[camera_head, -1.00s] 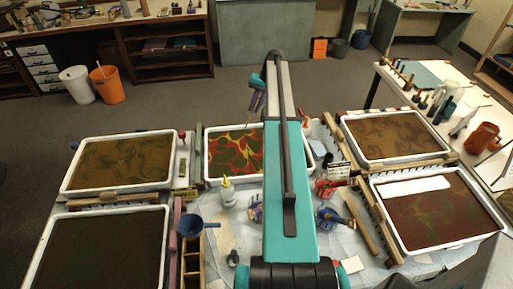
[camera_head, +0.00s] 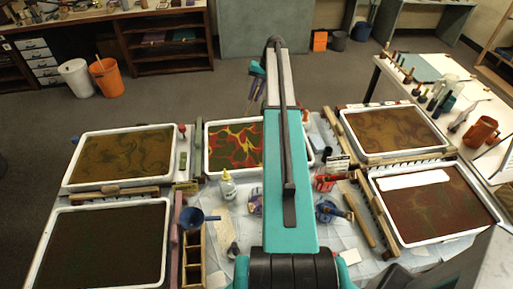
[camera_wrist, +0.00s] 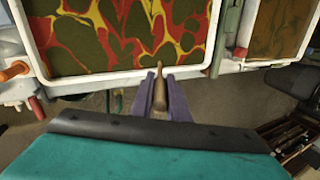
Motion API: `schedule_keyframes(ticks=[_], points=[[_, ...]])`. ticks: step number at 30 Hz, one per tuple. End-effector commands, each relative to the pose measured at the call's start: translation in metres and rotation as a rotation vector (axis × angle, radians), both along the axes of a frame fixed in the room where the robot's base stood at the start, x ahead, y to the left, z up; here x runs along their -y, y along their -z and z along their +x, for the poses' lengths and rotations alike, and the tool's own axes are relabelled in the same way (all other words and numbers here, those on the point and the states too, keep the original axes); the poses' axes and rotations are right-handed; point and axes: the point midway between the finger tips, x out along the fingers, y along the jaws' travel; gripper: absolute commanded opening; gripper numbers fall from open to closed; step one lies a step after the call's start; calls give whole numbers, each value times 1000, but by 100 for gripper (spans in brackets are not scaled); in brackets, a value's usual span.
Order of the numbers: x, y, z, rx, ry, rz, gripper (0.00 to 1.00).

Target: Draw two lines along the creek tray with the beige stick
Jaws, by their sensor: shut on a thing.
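My gripper (camera_wrist: 160,108) has purple fingers and is shut on the beige stick (camera_wrist: 159,92), a short tapered stick, in the wrist view. The stick and fingers appear at the near rim of a tray with red, yellow and dark green marbling (camera_wrist: 120,78); I cannot tell whether the stick touches it. In the head view this tray (camera_head: 205,150) is at the back middle, partly hidden by my arm. No label readable here tells me which tray is the creek tray.
Brown marbled trays stand at back left (camera_head: 66,180) and back right (camera_head: 345,122). A dark tray (camera_head: 34,280) is front left and a dark red one (camera_head: 495,221) front right. A yellow-capped bottle (camera_head: 227,190), a blue funnel (camera_head: 192,219) and wooden combs lie between them.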

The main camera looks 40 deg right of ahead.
Motion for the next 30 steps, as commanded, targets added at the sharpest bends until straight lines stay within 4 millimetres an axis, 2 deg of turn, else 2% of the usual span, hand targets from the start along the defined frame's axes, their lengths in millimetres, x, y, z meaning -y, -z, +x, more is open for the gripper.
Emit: schedule_keyframes(ticks=[6, 14, 20, 30], points=[[0, 0, 0, -3, 22, 2, 0], [-17, 0, -15, -6, 72, 2, 0], [-44, 2, -26, -6, 97, 2, 0], [-103, 7, -39, -5, 103, 3, 0]])
